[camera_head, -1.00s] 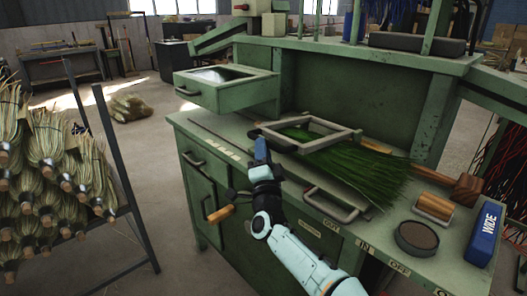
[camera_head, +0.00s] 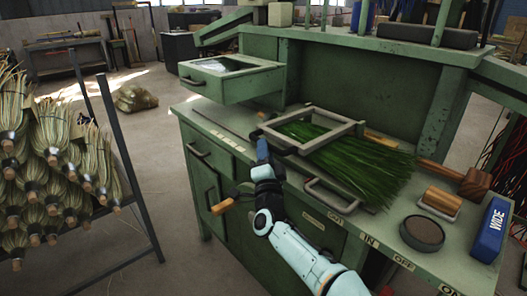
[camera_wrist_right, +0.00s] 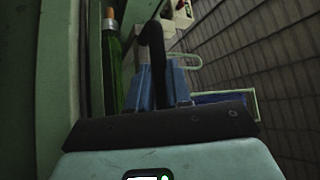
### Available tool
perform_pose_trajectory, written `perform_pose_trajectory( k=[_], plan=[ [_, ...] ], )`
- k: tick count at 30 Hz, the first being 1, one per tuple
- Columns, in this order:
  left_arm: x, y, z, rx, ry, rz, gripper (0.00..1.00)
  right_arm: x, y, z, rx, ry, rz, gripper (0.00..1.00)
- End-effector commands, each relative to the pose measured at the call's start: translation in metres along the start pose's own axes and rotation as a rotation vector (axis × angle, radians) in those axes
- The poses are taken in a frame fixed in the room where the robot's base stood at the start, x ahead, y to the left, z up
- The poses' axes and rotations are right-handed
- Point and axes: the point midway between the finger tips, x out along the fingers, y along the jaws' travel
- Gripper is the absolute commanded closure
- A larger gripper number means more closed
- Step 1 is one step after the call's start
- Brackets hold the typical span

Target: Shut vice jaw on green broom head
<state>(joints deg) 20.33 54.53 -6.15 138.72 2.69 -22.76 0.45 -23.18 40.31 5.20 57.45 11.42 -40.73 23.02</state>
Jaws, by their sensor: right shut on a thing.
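The green broom head (camera_head: 368,168) lies on the bench, its bristles fanned toward the right. A grey rectangular vice frame (camera_head: 337,137) lies across its left part, with bristles showing inside the frame. I cannot tell how tightly the frame presses on them. My right gripper (camera_head: 262,148) is at the frame's front left corner, shut on a dark handle. In the right wrist view, the dark curved handle (camera_wrist_right: 152,45) stands between my blue fingers. Its join to the vice is hidden. My left gripper is not in view.
A raised green drawer box (camera_head: 233,80) stands behind my right gripper. A round dark disc (camera_head: 421,233), a wooden roller (camera_head: 441,202) and a blue box (camera_head: 491,230) marked WIDE lie at the right. A rack of straw brooms (camera_head: 55,170) stands at the left.

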Motion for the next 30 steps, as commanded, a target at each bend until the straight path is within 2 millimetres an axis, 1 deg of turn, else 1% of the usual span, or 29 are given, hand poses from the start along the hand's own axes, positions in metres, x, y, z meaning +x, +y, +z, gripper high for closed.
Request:
perform_pose_trajectory(
  k=[1,2,3,5,13,17,23,30],
  plan=[
    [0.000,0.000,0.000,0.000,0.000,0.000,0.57,0.004,0.006,-0.021,-0.008,0.042,0.003,1.00],
    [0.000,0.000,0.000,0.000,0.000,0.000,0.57,0.004,0.006,-0.021,-0.008,0.042,0.003,1.00],
    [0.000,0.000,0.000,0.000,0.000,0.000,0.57,0.004,0.006,-0.021,-0.008,0.042,0.003,0.75],
    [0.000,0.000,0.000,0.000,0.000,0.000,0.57,0.004,0.006,-0.021,-0.008,0.042,0.003,0.56],
    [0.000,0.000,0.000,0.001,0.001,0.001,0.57,0.002,0.006,-0.016,-0.008,0.031,0.005,0.56],
    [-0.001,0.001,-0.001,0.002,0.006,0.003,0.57,-0.005,0.006,-0.014,-0.007,0.027,0.006,0.56],
    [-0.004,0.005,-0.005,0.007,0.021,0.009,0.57,-0.029,0.005,-0.013,-0.009,0.024,0.005,0.56],
    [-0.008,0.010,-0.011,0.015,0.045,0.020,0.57,-0.067,0.004,-0.013,-0.008,0.027,0.005,0.56]
  ],
)
